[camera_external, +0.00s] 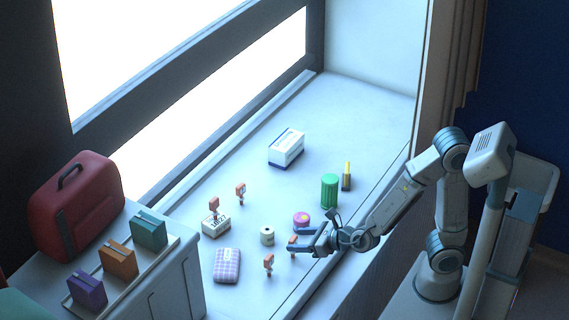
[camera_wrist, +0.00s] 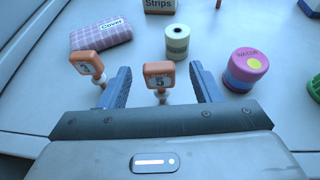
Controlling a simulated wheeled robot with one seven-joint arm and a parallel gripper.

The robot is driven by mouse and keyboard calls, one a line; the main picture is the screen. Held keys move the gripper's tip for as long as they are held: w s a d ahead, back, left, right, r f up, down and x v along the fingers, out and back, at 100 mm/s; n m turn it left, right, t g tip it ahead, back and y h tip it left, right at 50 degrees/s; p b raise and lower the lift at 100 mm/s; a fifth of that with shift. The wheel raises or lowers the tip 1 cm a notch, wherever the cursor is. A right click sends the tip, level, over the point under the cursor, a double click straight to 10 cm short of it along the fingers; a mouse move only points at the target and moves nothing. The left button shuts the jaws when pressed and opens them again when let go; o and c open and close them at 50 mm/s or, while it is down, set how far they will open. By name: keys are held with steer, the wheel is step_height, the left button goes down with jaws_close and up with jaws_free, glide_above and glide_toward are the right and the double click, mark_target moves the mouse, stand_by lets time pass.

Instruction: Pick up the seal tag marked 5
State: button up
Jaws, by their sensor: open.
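The seal tag marked 5 (camera_wrist: 160,78) is orange with a white face and stands between the two open fingers of my gripper (camera_wrist: 162,88) in the wrist view. In the external view this tag (camera_external: 292,241) is partly hidden by my gripper (camera_external: 306,242), low over the sill. A second orange tag, marked 3 (camera_wrist: 87,66), stands just outside the left finger; in the external view it is the tag (camera_external: 268,262) nearer the front edge.
A white tape roll (camera_wrist: 177,42) stands behind the tag, and a pink round tin (camera_wrist: 244,70) stands to the right. A purple checked pack (camera_wrist: 101,34) lies at the left, and a Strips box (camera_wrist: 160,5) is behind. More tags (camera_external: 240,192) stand farther back.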

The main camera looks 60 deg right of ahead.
mark_target(296, 243)
steer(key=w+f, duration=0.1)
steer(key=w, duration=0.1)
steer(key=w+f, duration=0.1)
steer(key=shift+w+a+f, duration=0.1)
steer(key=shift+a+f, duration=0.15)
steer(key=shift+f, duration=0.1)
steer(key=shift+w+f, duration=0.15)
steer(key=shift+w, duration=0.35)
steer(key=c, duration=1)
